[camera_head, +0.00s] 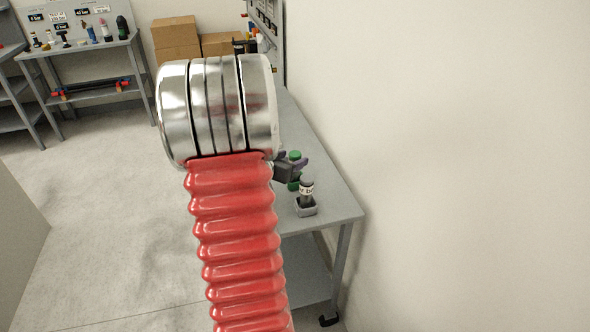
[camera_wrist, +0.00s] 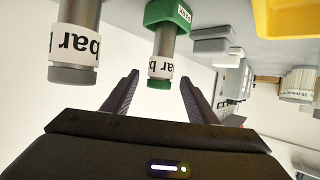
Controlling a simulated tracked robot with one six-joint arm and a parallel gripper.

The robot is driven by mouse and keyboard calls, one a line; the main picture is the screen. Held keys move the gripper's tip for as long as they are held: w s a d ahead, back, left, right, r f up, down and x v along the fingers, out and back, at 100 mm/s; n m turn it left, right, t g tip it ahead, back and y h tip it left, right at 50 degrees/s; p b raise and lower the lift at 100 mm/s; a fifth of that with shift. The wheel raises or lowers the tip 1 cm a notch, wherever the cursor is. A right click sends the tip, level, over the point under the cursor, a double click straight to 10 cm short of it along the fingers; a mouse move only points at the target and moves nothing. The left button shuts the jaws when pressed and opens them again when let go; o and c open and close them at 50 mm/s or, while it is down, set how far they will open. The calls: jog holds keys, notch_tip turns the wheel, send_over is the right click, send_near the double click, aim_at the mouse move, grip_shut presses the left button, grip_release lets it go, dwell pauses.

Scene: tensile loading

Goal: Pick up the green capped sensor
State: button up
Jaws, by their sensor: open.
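The green capped sensor (camera_wrist: 160,68) shows in the wrist view, which looks upside down. It has a green cap, a white label with "bar" on it and a grey body in a green holder (camera_wrist: 170,14). My gripper (camera_wrist: 159,78) is open, with one dark finger on each side of the green cap and a visible gap to both. In the head view, the green cap (camera_head: 294,155) shows beside my dark gripper (camera_head: 291,168), which hides the sensor's middle.
A wall (camera_head: 440,150) runs along the table's right. A yellow object (camera_wrist: 290,18) shows in the wrist view.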

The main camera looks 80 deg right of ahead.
jog(key=shift+x, duration=1.45)
jog(key=c, duration=1.3)
